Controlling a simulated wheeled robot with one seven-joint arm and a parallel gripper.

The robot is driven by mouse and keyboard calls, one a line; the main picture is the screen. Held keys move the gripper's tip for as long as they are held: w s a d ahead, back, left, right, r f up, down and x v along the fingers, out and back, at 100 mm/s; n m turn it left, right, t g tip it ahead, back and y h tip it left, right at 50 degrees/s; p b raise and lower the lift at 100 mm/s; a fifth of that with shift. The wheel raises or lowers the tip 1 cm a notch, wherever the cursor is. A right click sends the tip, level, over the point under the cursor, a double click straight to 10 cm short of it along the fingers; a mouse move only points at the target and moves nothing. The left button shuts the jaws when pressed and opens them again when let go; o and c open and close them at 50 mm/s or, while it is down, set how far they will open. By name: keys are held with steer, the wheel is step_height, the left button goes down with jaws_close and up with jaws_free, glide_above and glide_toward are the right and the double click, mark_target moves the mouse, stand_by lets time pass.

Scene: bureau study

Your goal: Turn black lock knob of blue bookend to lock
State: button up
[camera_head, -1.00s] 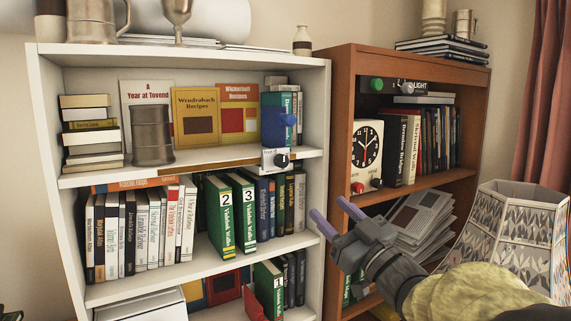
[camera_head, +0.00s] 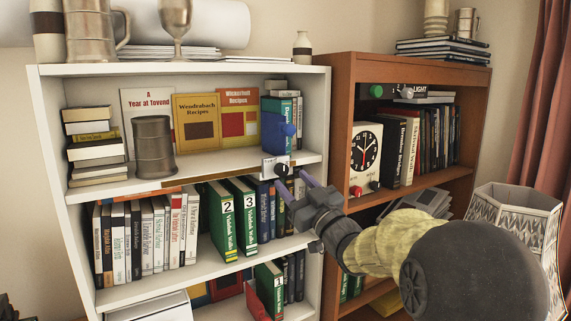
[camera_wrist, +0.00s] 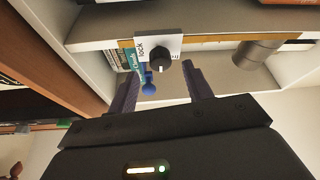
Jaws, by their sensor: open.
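The blue bookend (camera_head: 271,132) stands at the right end of the white bookcase's upper shelf, with a round blue knob on its side. Below it, a white plate (camera_head: 267,168) on the shelf's front edge carries the black lock knob (camera_head: 281,170). In the wrist view the black knob (camera_wrist: 160,61) sits on the plate beside the word "lock"; its exact setting is too small to tell. My gripper (camera_head: 292,181) is open, its purple fingers pointing at the plate. In the wrist view my gripper (camera_wrist: 162,72) has a finger on each side of the knob, with no clear contact.
Books (camera_head: 240,215) fill the shelf below, close to my gripper. The brown bookcase (camera_head: 341,130) with a clock (camera_head: 366,148) stands at the right. A metal tankard (camera_head: 153,148) and recipe books stand further left on the upper shelf. A patterned lampshade (camera_head: 515,215) is at the lower right.

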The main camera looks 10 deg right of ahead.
mark_target(284, 173)
steer(key=p+x, duration=0.1)
steer(key=x, duration=0.3)
steer(key=shift+w+p, duration=0.15)
steer(key=shift+p, duration=0.2)
steer(key=c, duration=1)
steer(key=shift+o, duration=0.2)
